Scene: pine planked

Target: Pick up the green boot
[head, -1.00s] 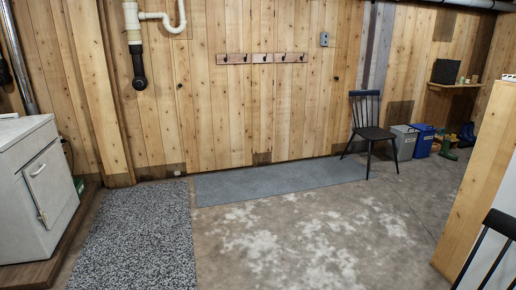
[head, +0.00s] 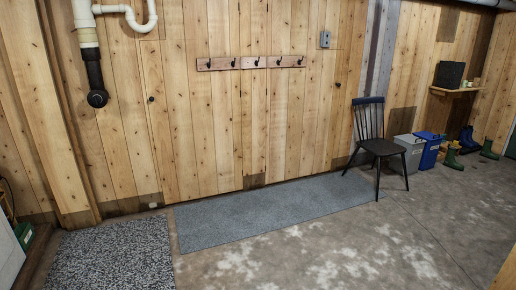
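A green boot (head: 452,157) stands on the concrete floor at the far right, just right of the blue bin. Another green boot (head: 488,150) stands farther right, apart from the first. Blue boots (head: 467,138) are close to the wall between and behind them. The boots are small and far away. Neither of my grippers is in view.
A dark chair (head: 378,147) stands left of a grey bin (head: 410,151) and a blue bin (head: 430,150) by the wall. A grey mat (head: 265,210) and a speckled rug (head: 112,258) lie on the floor. The floor in front of the boots looks clear.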

